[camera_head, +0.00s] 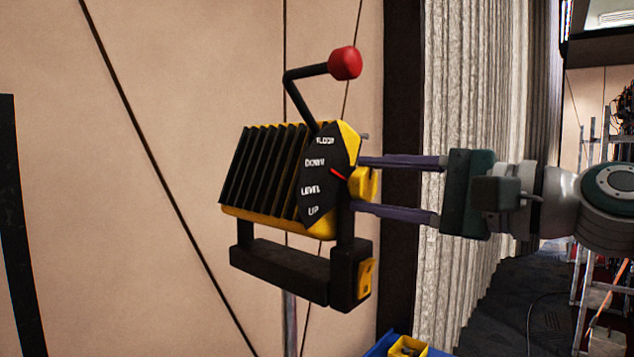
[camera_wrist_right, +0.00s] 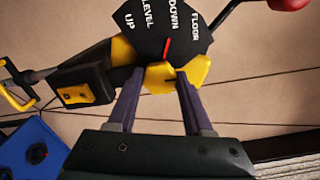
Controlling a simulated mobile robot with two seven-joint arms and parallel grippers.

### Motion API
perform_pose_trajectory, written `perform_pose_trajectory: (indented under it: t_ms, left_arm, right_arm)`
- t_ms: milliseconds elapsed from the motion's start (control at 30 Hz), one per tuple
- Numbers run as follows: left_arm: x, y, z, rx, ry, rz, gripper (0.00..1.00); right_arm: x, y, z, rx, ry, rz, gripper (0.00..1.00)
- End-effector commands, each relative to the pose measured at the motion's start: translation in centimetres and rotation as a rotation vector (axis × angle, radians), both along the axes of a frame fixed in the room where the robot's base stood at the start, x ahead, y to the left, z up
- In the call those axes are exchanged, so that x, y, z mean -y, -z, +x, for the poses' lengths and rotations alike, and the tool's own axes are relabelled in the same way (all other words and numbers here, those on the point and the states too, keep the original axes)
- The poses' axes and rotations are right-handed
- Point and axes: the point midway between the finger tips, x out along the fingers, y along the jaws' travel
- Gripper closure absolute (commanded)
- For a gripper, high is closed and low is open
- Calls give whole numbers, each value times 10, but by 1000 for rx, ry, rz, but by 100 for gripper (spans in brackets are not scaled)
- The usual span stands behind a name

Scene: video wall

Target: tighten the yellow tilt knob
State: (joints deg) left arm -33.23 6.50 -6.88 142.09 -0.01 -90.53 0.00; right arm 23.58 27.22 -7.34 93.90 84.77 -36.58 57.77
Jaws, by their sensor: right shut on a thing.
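The yellow tilt knob (camera_head: 364,183) is on the right side of a black-and-yellow ribbed lamp head (camera_head: 268,175). A black dial plate (camera_head: 325,178) beside it reads FLOOR, DOWN, LEVEL and UP, and its red pointer (camera_head: 338,171) lies between DOWN and LEVEL, nearer DOWN. My right gripper (camera_head: 362,182) reaches in from the right, its two purple fingers above and below the knob, shut on it. In the right wrist view the knob (camera_wrist_right: 178,76) shows between the fingertips, partly hidden by them. My left gripper is not in view.
A bent black handle with a red ball (camera_head: 345,63) rises above the head. A black yoke (camera_head: 280,272) on a thin grey pole (camera_head: 290,325) holds it. A small yellow bin (camera_head: 408,347) sits on a blue surface below. A grey curtain (camera_head: 470,130) hangs behind my right arm.

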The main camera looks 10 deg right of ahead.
Motion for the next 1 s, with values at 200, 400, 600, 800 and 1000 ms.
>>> perform_pose_trajectory:
  t_ms: [200, 400, 600, 800, 1000]
  left_arm:
    - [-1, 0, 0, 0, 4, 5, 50]
    - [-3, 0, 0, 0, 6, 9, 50]
    - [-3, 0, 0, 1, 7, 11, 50]
    - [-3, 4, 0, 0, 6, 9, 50]
    - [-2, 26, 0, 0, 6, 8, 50]
  right_arm:
    - [0, 1, 0, -4, 2, 2, 100]
    - [0, 1, 0, -1, 1, 1, 29]
    - [0, 0, 0, -1, 0, 1, 19]
    - [3, 2, -3, 1, 1, 0, 19]
    - [22, 8, -27, 1, 1, -5, 19]
